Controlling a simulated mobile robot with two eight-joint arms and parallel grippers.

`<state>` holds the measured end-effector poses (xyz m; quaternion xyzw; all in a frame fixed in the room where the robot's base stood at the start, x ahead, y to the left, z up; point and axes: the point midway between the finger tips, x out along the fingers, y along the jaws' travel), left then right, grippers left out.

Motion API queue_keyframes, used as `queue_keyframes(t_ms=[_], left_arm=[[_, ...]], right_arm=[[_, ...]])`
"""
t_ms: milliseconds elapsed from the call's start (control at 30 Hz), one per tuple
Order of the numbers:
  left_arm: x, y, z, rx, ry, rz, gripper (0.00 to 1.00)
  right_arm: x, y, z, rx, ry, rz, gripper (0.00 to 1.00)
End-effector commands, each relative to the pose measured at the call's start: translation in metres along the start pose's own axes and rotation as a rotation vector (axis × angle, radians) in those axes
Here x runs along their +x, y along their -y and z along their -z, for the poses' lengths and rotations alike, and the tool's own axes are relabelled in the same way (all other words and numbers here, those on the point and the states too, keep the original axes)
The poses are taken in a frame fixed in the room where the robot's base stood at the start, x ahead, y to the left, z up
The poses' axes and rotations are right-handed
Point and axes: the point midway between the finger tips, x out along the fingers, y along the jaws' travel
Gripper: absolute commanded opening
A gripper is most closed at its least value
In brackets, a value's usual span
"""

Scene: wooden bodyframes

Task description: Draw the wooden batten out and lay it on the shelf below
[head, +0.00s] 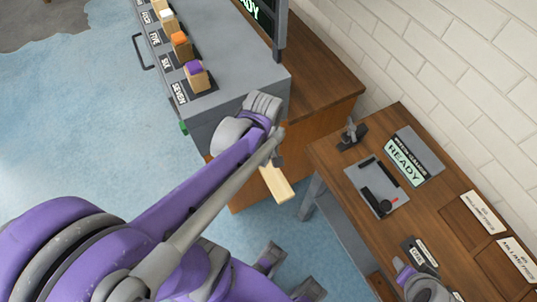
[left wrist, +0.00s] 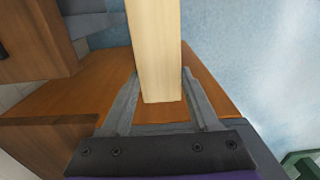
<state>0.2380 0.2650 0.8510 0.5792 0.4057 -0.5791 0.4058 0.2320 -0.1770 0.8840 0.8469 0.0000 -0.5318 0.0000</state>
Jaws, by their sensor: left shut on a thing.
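A pale wooden batten (head: 277,184) hangs from my left gripper (head: 278,160) in the head view, in the gap between the grey cabinet's bench and the right table. It slants down to the right. In the left wrist view the batten (left wrist: 156,45) lies between the two fingers of my left gripper (left wrist: 165,95), which are shut on it, and its near end shows. Its far end runs out of the top of that view. I cannot make out the lower shelf with certainty.
A grey cabinet (head: 235,75) with numbered blocks stands on a wooden bench (head: 325,85). Blue floor (head: 90,160) is open at left.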

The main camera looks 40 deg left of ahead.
Motion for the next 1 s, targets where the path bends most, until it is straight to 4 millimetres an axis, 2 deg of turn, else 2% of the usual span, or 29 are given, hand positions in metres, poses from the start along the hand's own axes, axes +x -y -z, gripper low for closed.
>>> queue_keyframes(t_ms=[500,1000], left_arm=[[0.000,0.021,0.000,-0.001,0.000,0.000,0.01],[-0.002,0.023,0.000,0.000,0.000,0.000,0.01]], right_arm=[[-0.004,0.000,0.003,0.000,-0.002,0.000,0.50],[-0.006,0.000,0.005,0.000,-0.003,0.000,0.50]])
